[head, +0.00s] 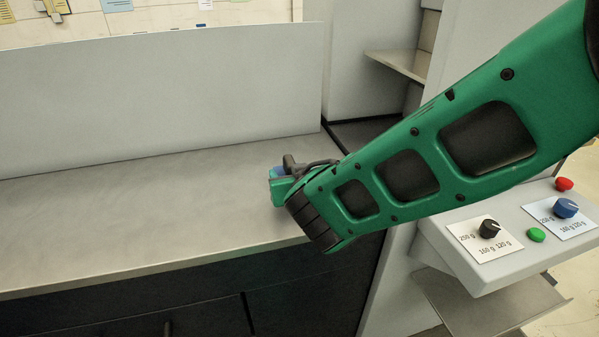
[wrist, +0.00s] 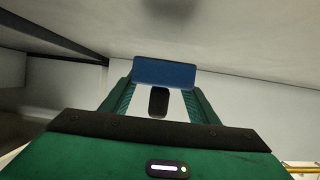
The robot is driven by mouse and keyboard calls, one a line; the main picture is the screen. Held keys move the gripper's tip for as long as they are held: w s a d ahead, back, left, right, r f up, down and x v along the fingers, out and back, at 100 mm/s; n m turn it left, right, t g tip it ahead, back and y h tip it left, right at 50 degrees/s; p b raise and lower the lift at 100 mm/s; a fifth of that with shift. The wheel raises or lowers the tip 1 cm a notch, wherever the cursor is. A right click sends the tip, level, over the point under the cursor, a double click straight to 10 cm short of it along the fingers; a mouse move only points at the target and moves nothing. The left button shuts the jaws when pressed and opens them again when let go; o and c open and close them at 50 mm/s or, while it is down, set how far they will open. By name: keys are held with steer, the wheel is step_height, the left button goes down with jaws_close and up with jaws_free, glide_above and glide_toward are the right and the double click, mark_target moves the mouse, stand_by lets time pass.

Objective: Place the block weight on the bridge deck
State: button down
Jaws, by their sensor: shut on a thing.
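The block weight is a small blue block (wrist: 165,72) held across the tips of my gripper's two green fingers in the wrist view. Only a sliver of blue (head: 279,170) shows in the head view, behind the fingers. My gripper (head: 281,183) is shut on the block, over the right end of the grey worktop (head: 150,220). I cannot tell how far the block is above the worktop. My green arm hides part of this area. I cannot make out a bridge deck in either view.
A light upright panel (head: 160,95) stands along the back of the worktop. A control console (head: 480,255) with knobs and buttons is at the right, below my arm. Dark cabinet fronts (head: 190,300) lie below the worktop's front edge. The worktop's left and middle are clear.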

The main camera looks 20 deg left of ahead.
steer(key=shift+w+f, duration=0.1)
steer(key=shift+f, duration=1.7)
steer(key=shift+f, duration=0.1)
steer(key=c, duration=0.7)
jaws_free()
steer(key=shift+f, duration=0.1)
steer(key=v, duration=1.1)
steer(key=shift+s, duration=0.2)
steer(key=shift+s+d+r, duration=0.25)
steer(key=shift+s+r, duration=0.05)
